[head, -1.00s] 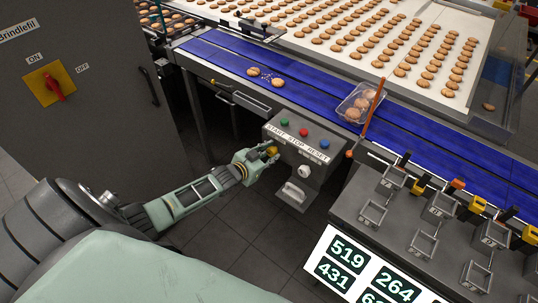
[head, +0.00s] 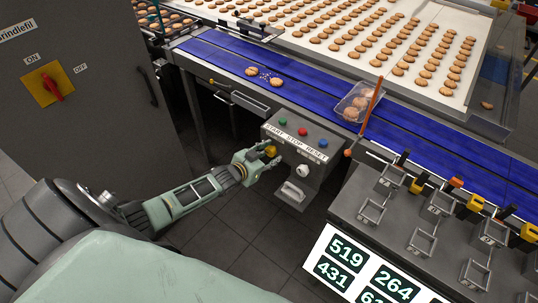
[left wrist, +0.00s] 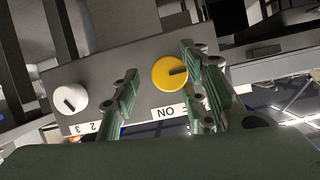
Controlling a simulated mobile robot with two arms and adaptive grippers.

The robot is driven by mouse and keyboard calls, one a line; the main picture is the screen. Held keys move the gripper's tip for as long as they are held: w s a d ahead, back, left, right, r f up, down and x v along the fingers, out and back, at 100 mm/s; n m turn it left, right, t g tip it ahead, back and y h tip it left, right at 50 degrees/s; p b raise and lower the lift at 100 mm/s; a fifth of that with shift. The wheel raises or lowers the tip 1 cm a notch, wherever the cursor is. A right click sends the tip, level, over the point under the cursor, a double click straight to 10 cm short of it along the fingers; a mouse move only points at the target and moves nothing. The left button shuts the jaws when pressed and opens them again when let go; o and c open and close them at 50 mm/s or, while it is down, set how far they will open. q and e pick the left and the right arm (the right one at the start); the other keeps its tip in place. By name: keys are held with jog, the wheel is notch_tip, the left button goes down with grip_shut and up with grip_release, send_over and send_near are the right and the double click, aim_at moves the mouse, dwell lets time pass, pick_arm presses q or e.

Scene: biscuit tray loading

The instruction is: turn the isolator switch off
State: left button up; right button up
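The isolator switch, a red handle on a yellow plate (head: 48,84), is on the dark cabinet at the left of the head view, with ON above it and OFF to its right. My left gripper (head: 267,156) is away from it, at the front of the grey control box (head: 295,150). In the left wrist view the gripper's green fingers (left wrist: 160,68) are spread apart on both sides of a yellow knob (left wrist: 170,74) with a dark pointer bar. A label reading ON, partly hidden, lies by the knob. Contact cannot be told. My right gripper is not in view.
The box has green, red and blue buttons and a white knob (head: 303,171). A blue belt (head: 330,97) with biscuits and a clear tray (head: 357,100) runs behind it. A scale console (head: 430,235) stands at the right. Open floor lies below the box.

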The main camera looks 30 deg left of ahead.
pick_arm(q)
jog(key=shift+s+a+f, duration=0.15)
jog(key=shift+f, duration=0.05)
jog(key=shift+s, duration=0.15)
jog(key=d+v, duration=0.1)
jog(key=v, duration=1)
jog(key=shift+s+a+r, duration=0.2)
jog(key=shift+a+r, duration=0.2)
jog(key=shift+a, duration=0.1)
